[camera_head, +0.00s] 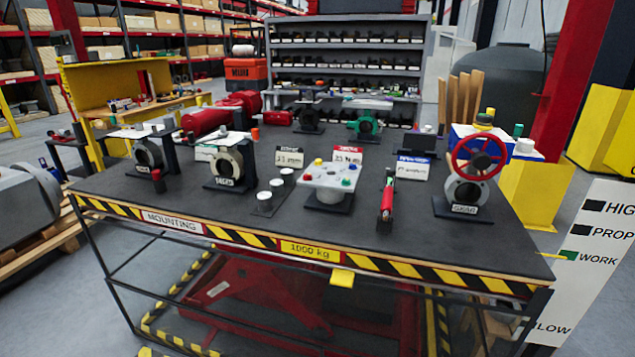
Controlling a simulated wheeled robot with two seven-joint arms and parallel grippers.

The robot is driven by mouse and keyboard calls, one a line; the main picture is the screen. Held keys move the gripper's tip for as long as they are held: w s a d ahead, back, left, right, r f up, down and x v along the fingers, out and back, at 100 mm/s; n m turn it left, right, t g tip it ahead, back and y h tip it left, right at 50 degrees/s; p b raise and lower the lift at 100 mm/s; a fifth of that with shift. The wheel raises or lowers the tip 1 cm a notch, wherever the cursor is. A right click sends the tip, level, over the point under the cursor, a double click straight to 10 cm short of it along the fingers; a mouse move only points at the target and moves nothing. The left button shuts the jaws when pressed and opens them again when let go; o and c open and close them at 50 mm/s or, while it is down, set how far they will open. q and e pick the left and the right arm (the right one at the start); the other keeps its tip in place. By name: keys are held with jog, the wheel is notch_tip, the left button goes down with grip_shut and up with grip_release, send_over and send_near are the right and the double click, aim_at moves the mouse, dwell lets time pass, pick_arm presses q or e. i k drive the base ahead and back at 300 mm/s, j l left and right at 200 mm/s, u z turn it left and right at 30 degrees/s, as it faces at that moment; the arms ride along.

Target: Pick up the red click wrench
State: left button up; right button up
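The red click wrench (387,199) is on the dark table top, right of the middle and near the front edge. Its red handle is toward me and a darker part points away. It looks to rest on or against a small black holder, but it is too small to tell which. Neither of my grippers shows in the head view, so nothing is seen touching the wrench.
The white block with colored knobs (330,177) stands left of the wrench. A valve with a red handwheel (478,158) stands to its right. Grey flanged parts (230,166) are farther left. The table (300,227) is bare along its front.

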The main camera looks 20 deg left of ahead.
aim_at(389, 181)
jog(key=i+l+u, duration=0.15)
jog(key=l, duration=0.2)
jog(key=i+l+u, duration=0.15)
jog(key=l, duration=0.25)
jog(key=i+l+u, duration=0.15)
jog(key=l, duration=0.25)
jog(key=i+l+u, duration=0.1)
jog(key=l, duration=0.3)
jog(key=i+l+u, duration=0.15)
jog(key=l, duration=0.3)
